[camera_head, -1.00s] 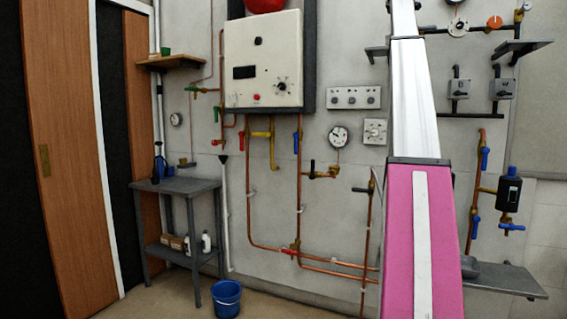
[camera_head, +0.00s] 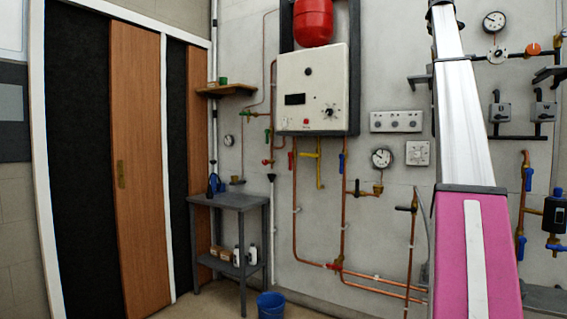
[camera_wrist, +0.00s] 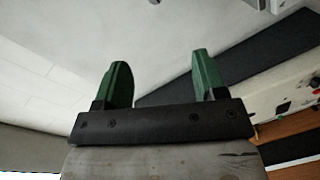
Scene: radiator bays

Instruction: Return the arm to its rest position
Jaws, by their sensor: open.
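My gripper (camera_wrist: 160,80) shows in the wrist view with its two green fingers wide apart and nothing between them. Behind the fingers are a pale wall or ceiling surface and a dark band. In the head view my arm, with a silver link and a pink section, rises along the right side of the picture. The gripper itself does not show in the head view.
A white boiler (camera_head: 312,92) hangs on the wall under a red vessel (camera_head: 313,22). Copper pipes, gauges and valves cover the wall. A grey table (camera_head: 228,200) stands left, with a blue bucket (camera_head: 271,305) on the floor. A wooden door (camera_head: 138,170) is at far left.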

